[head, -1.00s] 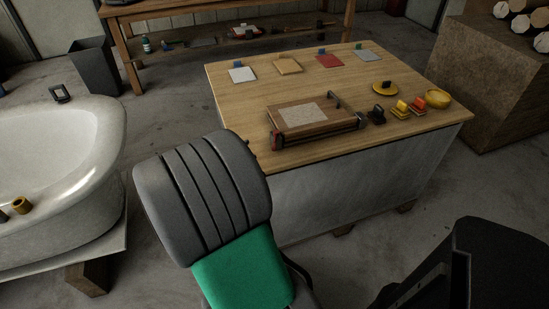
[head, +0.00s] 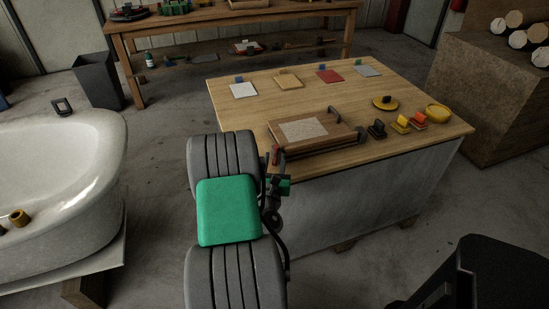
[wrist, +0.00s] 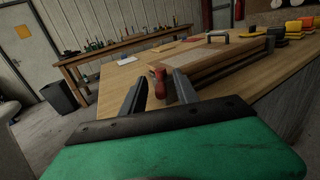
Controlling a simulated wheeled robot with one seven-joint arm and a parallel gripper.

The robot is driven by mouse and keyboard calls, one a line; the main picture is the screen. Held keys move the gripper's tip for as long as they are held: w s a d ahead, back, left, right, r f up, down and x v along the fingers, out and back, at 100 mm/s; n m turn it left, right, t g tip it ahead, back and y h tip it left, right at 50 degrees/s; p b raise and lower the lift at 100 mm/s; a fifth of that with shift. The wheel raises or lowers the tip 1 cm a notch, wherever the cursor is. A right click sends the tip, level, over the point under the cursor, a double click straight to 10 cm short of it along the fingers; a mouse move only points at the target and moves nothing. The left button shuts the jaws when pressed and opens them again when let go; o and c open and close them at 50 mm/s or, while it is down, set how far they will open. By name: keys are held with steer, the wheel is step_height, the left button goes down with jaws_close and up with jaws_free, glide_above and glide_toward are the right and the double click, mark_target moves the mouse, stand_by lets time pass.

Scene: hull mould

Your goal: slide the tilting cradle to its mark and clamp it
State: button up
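The wooden cradle (head: 318,144), with a pale panel (head: 303,129) on top and a dark handle at its back right, lies low on the bench. It also shows in the wrist view (wrist: 215,60). A red-handled lever (head: 276,154) stands at its front left corner; in the wrist view the red handle (wrist: 160,82) appears between my fingertips. My gripper (wrist: 158,90) is open, its two fingers apart, pointing at the handle. I cannot tell whether they touch it. In the head view my gripper (head: 272,183) is small, dark and partly hidden by my arm. I cannot make out the mark.
The wooden bench top (head: 230,115) carries several coloured cards at the back. A white tub (head: 75,190) is at left. The bench's left part is clear.

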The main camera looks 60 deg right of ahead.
jaws_close()
stand_by(0.4)
stand_by(1.1)
